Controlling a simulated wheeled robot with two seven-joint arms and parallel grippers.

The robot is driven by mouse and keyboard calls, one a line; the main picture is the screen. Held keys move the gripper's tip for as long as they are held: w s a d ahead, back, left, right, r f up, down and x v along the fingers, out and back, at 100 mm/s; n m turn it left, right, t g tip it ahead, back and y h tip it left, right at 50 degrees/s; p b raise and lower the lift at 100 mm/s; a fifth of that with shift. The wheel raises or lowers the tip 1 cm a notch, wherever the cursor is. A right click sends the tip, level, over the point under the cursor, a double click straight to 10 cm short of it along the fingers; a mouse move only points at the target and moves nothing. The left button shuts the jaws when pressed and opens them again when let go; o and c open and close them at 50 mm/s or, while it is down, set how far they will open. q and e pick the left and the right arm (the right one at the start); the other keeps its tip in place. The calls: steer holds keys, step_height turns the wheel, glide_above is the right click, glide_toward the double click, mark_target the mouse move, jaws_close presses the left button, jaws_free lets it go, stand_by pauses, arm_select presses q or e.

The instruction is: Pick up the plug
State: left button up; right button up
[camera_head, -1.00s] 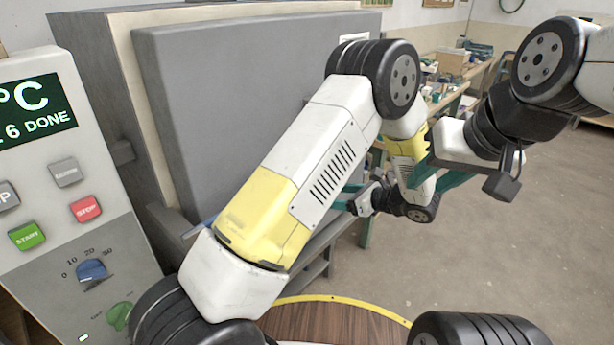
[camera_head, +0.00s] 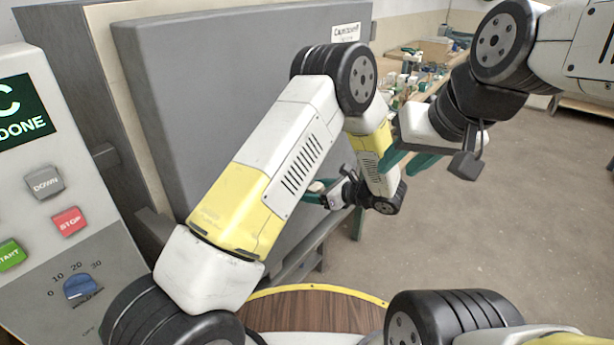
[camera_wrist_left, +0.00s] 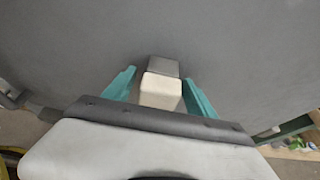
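The plug (camera_wrist_left: 161,92) is a small cream block with a grey part behind it, set against the grey kiln door (camera_wrist_left: 240,50) in the left wrist view. My left gripper (camera_wrist_left: 159,77) has its teal fingers on either side of the block, with a visible gap at least on the left side. In the head view my left gripper (camera_head: 316,192) is close to the kiln door (camera_head: 215,110), and the plug is too small there to make out clearly. My right gripper (camera_head: 405,164) is open and empty, its teal fingers apart in the air right of the left forearm.
The kiln control panel (camera_head: 60,220) with buttons and a blue dial stands at the left. A cluttered workbench (camera_head: 425,85) is at the back. A round wooden top (camera_head: 310,310) with a yellow rim is at the bottom. The floor (camera_head: 500,230) at the right is clear.

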arm_select(q)
jaws_close()
steer(key=shift+r, duration=0.15)
stand_by(0.4)
